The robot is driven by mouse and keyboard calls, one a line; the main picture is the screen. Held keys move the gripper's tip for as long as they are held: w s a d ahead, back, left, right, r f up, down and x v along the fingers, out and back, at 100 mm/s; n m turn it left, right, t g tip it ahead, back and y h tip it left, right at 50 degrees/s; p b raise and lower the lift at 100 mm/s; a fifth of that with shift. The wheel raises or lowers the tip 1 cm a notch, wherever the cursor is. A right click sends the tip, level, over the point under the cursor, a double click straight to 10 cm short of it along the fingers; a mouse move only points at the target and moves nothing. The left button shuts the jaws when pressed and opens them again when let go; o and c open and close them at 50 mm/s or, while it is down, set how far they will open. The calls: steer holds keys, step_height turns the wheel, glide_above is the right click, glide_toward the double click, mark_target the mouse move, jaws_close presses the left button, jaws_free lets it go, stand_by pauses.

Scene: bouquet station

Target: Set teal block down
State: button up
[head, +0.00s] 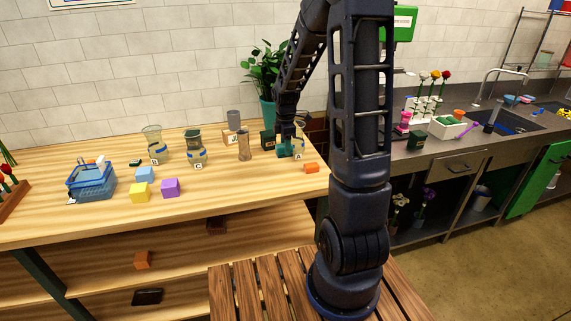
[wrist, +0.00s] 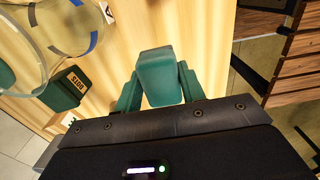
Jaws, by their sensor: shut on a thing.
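The teal block (wrist: 158,78) is in the wrist view between my two fingers, above or at the wooden counter; I cannot tell whether it touches the wood. My gripper (wrist: 158,90) is shut on it, one teal finger on each side. In the head view my gripper (head: 287,149) points down near the right end of the wooden counter (head: 235,195). There the block is hard to tell apart from the similarly coloured fingers.
Glass vases (head: 196,150) with letter tags, a brown cylinder (head: 244,145) and a dark green box (head: 267,139) stand nearby. An orange block (head: 311,167) lies near the counter's right edge. Yellow (head: 140,191), purple (head: 170,187) and blue blocks (head: 145,174) and a blue basket (head: 92,184) are left.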

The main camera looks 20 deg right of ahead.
steer(key=shift+f, duration=4)
steer(key=shift+f, duration=0.1)
steer(key=o, duration=1)
steer(key=shift+c, duration=0.2)
step_height(320, 180, up, 12)
steer(key=shift+r, duration=0.15)
steer(key=s+r+m+t, duration=0.1)
steer(key=s+r+m, duration=0.4)
steer(key=s, duration=0.3)
steer(key=s+d+r+m+t, duration=0.1)
steer(key=s+r+m+t, duration=0.1)
steer(key=s+r+m, duration=0.3)
steer(key=s+d+r+m+t, duration=0.1)
steer(key=s+r+m, duration=0.4)
steer(key=s, duration=0.8)
steer(key=shift+d+r+m+t, duration=0.25)
steer(key=shift+r+m+t, duration=0.05)
steer(key=shift+m, duration=1.2)
